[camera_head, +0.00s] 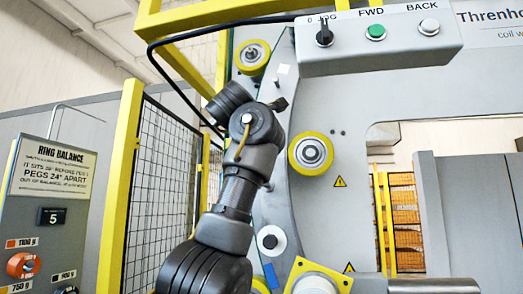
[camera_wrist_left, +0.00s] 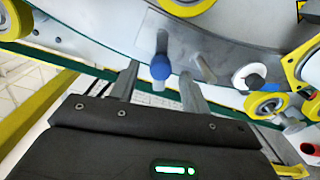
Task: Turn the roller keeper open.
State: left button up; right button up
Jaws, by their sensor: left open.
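In the left wrist view, a lever with a round blue knob (camera_wrist_left: 160,68), which looks like the roller keeper, stands out from the grey curved plate (camera_wrist_left: 215,52). My left gripper (camera_wrist_left: 160,77) is open, with one finger on each side of the blue knob. I cannot tell whether either finger touches it. In the head view my left arm (camera_head: 240,190) reaches up in front of the grey ring (camera_head: 293,212). Its gripper and the blue knob cannot be made out there. My right gripper is in neither view.
Yellow rollers (camera_head: 311,153) sit along the ring, with a white disc (camera_head: 271,240) lower down. A switch box (camera_head: 380,42) hangs above. A mesh fence (camera_head: 160,180) and the ring balance panel (camera_head: 50,210) stand to the left.

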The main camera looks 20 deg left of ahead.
pick_arm(q)
jog(key=b+v, duration=0.3)
jog(key=v, duration=0.4)
jog(key=shift+b, duration=0.35)
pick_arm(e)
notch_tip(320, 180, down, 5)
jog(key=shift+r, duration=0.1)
pick_arm(q)
jog(key=shift+a, duration=0.1)
